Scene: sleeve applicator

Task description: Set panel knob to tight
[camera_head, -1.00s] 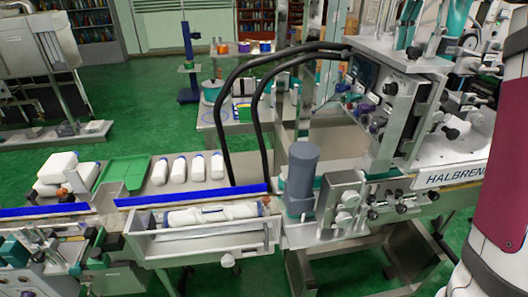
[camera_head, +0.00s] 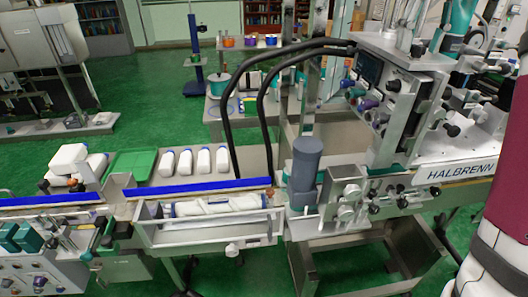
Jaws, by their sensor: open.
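The control panel (camera_head: 371,92) is on the side face of the grey machine head at upper right, seen at a steep angle. It carries a dark screen and several small knobs. A dark knob (camera_head: 393,85) is on the machine's face to the right. The labels and pointer settings are too small to read, so I cannot tell which knob has a tight setting or where it points. My gripper is outside the view; only my white and maroon arm shows at the right edge.
A conveyor with a blue rail (camera_head: 197,189) and several white bottles (camera_head: 203,160) runs across the left. A grey cylinder (camera_head: 306,160) stands before the panel. Black hoses (camera_head: 262,100) arch to the machine. Green floor (camera_head: 150,78) is open behind the conveyor.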

